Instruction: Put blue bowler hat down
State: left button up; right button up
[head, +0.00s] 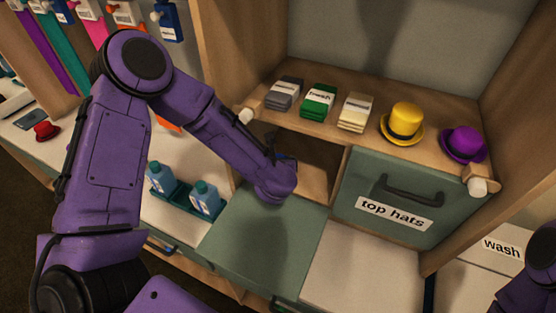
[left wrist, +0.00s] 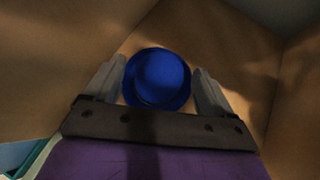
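The blue bowler hat (left wrist: 158,77) shows in the left wrist view, between the two grey fingers of my left gripper (left wrist: 157,80). Both fingers lie against the sides of its brim. Wooden walls surround it. In the head view my left arm reaches into the open wooden compartment (head: 318,172) left of the "top hats" front. The hat and most of the gripper are hidden there by my wrist. Whether the hat touches the compartment floor cannot be told. My right gripper is out of view; only part of my right arm shows at lower right.
A green panel (head: 265,235) extends before the open compartment. The shut green "top hats" front (head: 385,200) is beside it. The shelf above holds folded cloths (head: 320,101), a yellow top hat (head: 403,122) and a purple hat (head: 464,144). Blue bottles (head: 205,198) stand at left.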

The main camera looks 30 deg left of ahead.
pick_arm(q)
jog(key=shift+w+f, duration=0.1)
jog(key=shift+w, duration=0.15)
jog(key=b+v, duration=0.2)
jog(key=v, duration=1)
